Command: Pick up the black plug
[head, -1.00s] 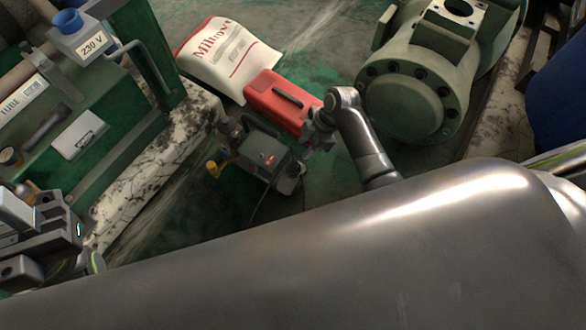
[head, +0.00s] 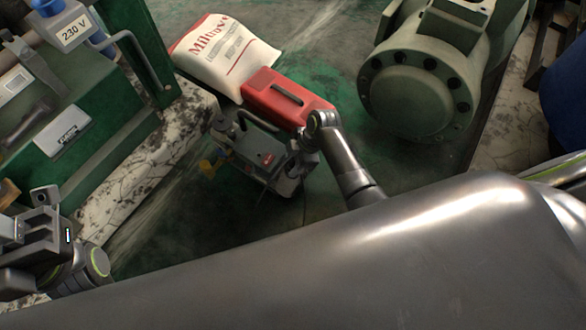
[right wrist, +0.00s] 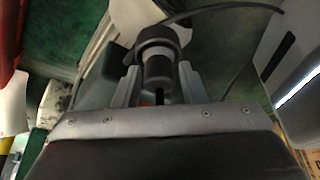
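The black plug (right wrist: 158,58) shows in the right wrist view, between the two fingers of my right gripper (right wrist: 159,78). The fingertips lie close on both sides of its wide part; whether they press on it is unclear. A black cable (right wrist: 230,6) arcs beside it to the upper right. In the head view my right gripper (head: 302,160) is low at the right side of the grey pump unit (head: 255,158), and the plug cannot be made out there. My left gripper (head: 38,235) is at the lower left, away from the pump; its finger gap is unclear.
A red case (head: 285,98) stands right behind the pump, near my right arm. A white printed sack (head: 225,50) lies behind it. A large green flanged machine (head: 415,90) is to the right, and a green bench (head: 85,125) to the left. Floor in front is clear.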

